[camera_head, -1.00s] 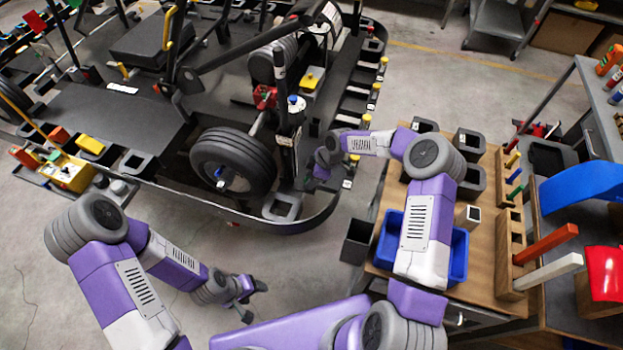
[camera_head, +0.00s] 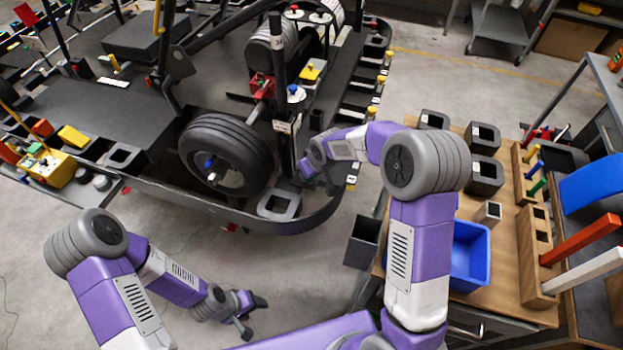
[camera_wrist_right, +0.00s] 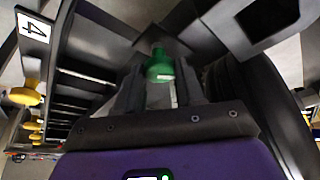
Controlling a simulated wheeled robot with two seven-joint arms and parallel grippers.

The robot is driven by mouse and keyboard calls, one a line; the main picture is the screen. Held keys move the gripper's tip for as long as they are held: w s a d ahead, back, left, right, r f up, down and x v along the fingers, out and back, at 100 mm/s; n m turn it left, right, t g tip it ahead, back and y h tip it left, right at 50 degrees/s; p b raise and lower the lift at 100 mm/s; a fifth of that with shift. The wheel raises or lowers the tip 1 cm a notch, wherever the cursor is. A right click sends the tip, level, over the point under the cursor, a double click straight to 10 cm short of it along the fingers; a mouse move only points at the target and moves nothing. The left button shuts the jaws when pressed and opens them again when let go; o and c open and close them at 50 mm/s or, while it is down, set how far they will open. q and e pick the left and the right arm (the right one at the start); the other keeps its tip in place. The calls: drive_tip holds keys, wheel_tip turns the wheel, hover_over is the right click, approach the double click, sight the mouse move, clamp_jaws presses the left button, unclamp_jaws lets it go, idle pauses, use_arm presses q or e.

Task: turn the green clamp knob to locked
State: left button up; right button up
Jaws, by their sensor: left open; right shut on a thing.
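The green clamp knob (camera_wrist_right: 160,66) shows in the right wrist view, with a pale mark on its lower face. My right gripper (camera_wrist_right: 158,88) is shut on it, one finger on each side. In the head view my right gripper (camera_head: 305,168) is at the kart stand's front right corner, beside the tyre; the knob is hidden there. My left gripper (camera_head: 252,312) is open and empty, low over the floor in front of the stand. I cannot tell the knob's lock position.
A kart tyre (camera_head: 229,152) stands left of my right gripper. A wooden bench with a blue bin (camera_head: 470,255) is at right.

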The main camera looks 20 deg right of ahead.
drive_tip(key=m+b, duration=0.1)
drive_tip(key=m+h+b, duration=0.1)
drive_tip(key=shift+a+f+m, duration=0.1)
drive_tip(key=shift+a+m, duration=0.1)
drive_tip(key=shift+m, duration=0.2)
drive_tip(key=shift+m+h+b, duration=0.5)
drive_tip(key=shift+m+b, duration=0.1)
drive_tip(key=shift+m, duration=0.8)
drive_tip(key=o, duration=1)
drive_tip(key=p+v, duration=0.1)
drive_tip(key=v, duration=0.6)
drive_tip(key=shift+s+a+r, duration=0.1)
drive_tip(key=shift+r, duration=0.25)
